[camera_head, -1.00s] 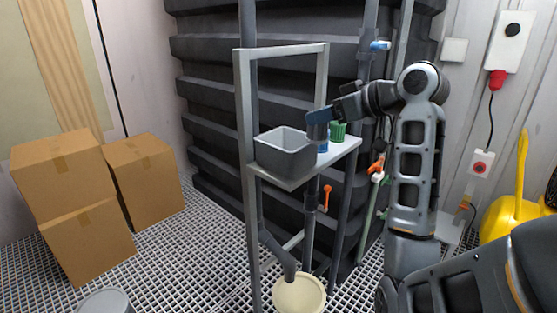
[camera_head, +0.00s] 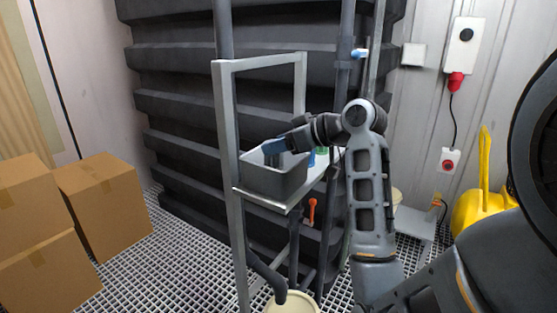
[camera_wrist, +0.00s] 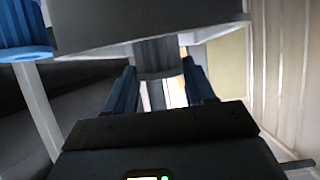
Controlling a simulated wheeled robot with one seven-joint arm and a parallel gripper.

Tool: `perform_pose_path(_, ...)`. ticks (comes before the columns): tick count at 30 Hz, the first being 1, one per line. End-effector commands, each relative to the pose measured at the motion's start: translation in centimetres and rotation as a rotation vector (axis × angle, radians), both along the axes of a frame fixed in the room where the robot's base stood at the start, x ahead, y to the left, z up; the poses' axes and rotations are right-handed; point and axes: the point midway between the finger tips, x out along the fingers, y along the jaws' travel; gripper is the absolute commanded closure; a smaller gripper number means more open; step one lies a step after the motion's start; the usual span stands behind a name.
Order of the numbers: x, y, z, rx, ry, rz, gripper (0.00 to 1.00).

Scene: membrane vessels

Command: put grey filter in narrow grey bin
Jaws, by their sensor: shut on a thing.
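The grey bin (camera_head: 272,183) is an open-topped box at the left of the metal shelf. My gripper (camera_head: 276,146) reaches in from the right and is over the bin's opening. In the wrist view my gripper (camera_wrist: 160,88) has its two blue fingers shut on the grey filter (camera_wrist: 157,53), a ribbed grey cylinder. In the head view the filter is mostly hidden behind the fingers and the bin's wall, so I cannot tell how deep it sits. A grey wall of the bin (camera_wrist: 140,20) fills the top of the wrist view.
A blue part (camera_head: 312,157) and a green part (camera_head: 322,151) stand on the shelf (camera_head: 304,192) right of the bin. A blue ribbed part (camera_wrist: 24,35) shows in the wrist view. The shelf frame's upright (camera_head: 228,140) stands left of the bin.

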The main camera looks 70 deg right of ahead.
Motion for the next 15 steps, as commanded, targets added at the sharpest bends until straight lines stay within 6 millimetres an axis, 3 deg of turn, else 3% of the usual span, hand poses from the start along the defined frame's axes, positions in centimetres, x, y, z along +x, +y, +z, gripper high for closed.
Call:
perform_pose_path(10,0.0,0.0,-3.7,0.002,0.001,-0.001,0.76)
perform_pose_path(15,0.0,0.0,-3.9,-0.002,0.0,0.0,0.76)
